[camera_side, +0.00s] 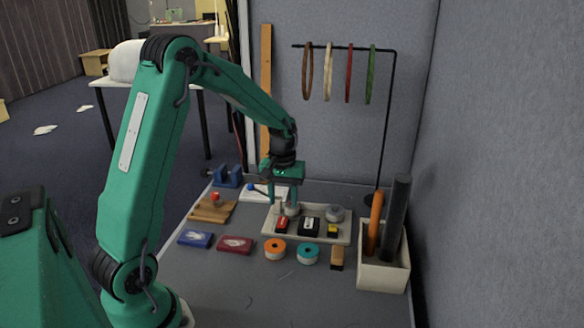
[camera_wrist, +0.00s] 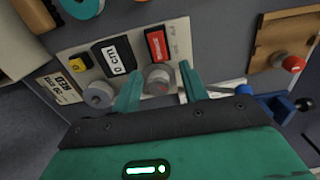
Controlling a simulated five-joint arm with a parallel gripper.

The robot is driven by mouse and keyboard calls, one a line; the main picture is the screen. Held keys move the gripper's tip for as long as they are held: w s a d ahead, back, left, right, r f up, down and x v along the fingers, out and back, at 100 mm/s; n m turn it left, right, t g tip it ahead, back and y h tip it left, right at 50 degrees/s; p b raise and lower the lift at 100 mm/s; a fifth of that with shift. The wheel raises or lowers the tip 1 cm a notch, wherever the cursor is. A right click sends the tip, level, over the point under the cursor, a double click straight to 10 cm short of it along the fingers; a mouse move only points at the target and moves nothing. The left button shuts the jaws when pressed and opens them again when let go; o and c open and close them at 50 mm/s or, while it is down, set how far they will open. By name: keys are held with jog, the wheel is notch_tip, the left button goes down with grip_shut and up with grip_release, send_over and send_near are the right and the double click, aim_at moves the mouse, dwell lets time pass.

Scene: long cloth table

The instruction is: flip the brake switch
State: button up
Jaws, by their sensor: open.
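A pale control panel (camera_side: 343,238) lies on the table and also shows in the wrist view (camera_wrist: 135,42). Two round grey knobs sit along one side, one near the red piece (camera_wrist: 157,79) and one farther along (camera_wrist: 98,95). I cannot tell which part is the brake switch. My gripper (camera_wrist: 160,72) is open and points down, its fingers on either side of the knob near the red piece. Contact is unclear.
A wooden block with a red knob (camera_side: 214,205) and a blue fixture (camera_side: 227,177) stand left of the panel. Orange (camera_side: 275,249) and teal (camera_side: 307,254) rolls and two small boxes lie in front. A pale bin (camera_side: 383,273) holding upright rods stands right.

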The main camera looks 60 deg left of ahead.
aim_at(284, 219)
jog(key=shift+f, duration=2.6)
jog(key=shift+c, duration=0.4)
grip_shut()
jog(key=shift+s+d+t, duration=0.1)
jog(key=shift+s+t, duration=0.05)
jog(key=shift+t, duration=0.15)
jog(key=shift+d+r+t+y, duration=0.1)
jog(key=shift+t+y, duration=0.2)
jog(key=shift+t, duration=0.2)
jog(key=shift+d, duration=0.1)
jog(key=shift+o, duration=0.4)
grip_release()
